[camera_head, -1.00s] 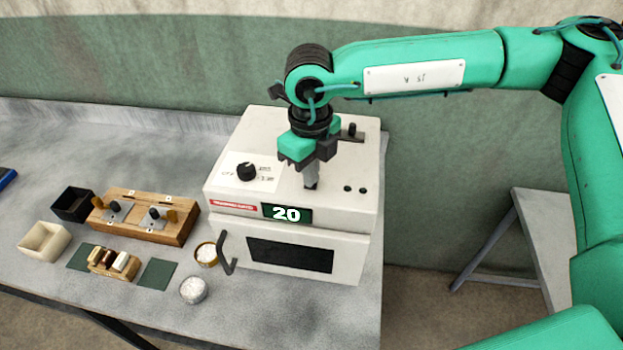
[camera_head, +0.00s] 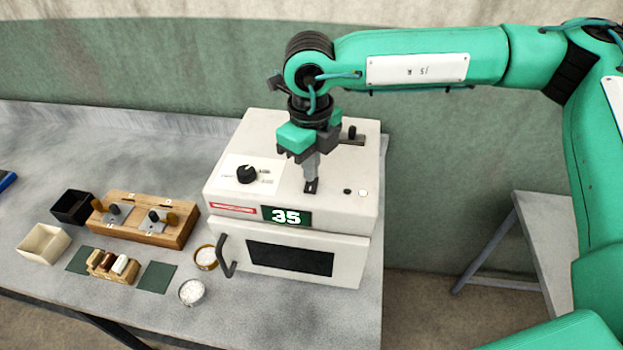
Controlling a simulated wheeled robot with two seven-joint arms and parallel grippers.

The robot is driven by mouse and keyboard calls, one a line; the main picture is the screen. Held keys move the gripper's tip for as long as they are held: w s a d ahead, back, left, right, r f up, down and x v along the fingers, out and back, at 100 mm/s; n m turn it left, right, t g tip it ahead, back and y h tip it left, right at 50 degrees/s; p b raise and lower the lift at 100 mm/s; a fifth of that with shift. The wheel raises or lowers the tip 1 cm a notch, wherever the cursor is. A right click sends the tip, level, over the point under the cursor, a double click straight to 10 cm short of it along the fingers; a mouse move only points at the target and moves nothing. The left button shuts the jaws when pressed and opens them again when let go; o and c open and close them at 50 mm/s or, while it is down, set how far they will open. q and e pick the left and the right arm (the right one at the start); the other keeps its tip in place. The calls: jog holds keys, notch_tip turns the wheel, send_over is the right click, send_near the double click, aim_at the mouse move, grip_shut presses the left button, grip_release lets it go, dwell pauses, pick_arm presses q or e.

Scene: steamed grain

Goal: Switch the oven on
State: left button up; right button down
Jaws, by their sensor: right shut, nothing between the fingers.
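The white oven (camera_head: 350,248) stands on the table with its door shut. Its display (camera_head: 286,216) reads 35. On its top are a black dial (camera_head: 247,174), a small dark switch (camera_head: 311,188), a dark round lamp (camera_head: 347,192) and a round lamp that shows bright white (camera_head: 362,193). My right gripper (camera_head: 311,180) is shut and empty, pointing down just above the small switch and hiding part of it. Whether the fingertips touch the switch I cannot tell. My left gripper is not in view.
Left of the oven are a wooden block with knobs (camera_head: 150,232), a black box (camera_head: 72,207), a cream box (camera_head: 43,244), a small wooden rack (camera_head: 110,266) and two small bowls with white contents. A slider (camera_head: 351,133) sits at the oven's back. The table's front right is clear.

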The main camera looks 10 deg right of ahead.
aim_at(310, 189)
jog(key=shift+r+p, duration=0.4)
jog(key=shift+r, duration=1.7)
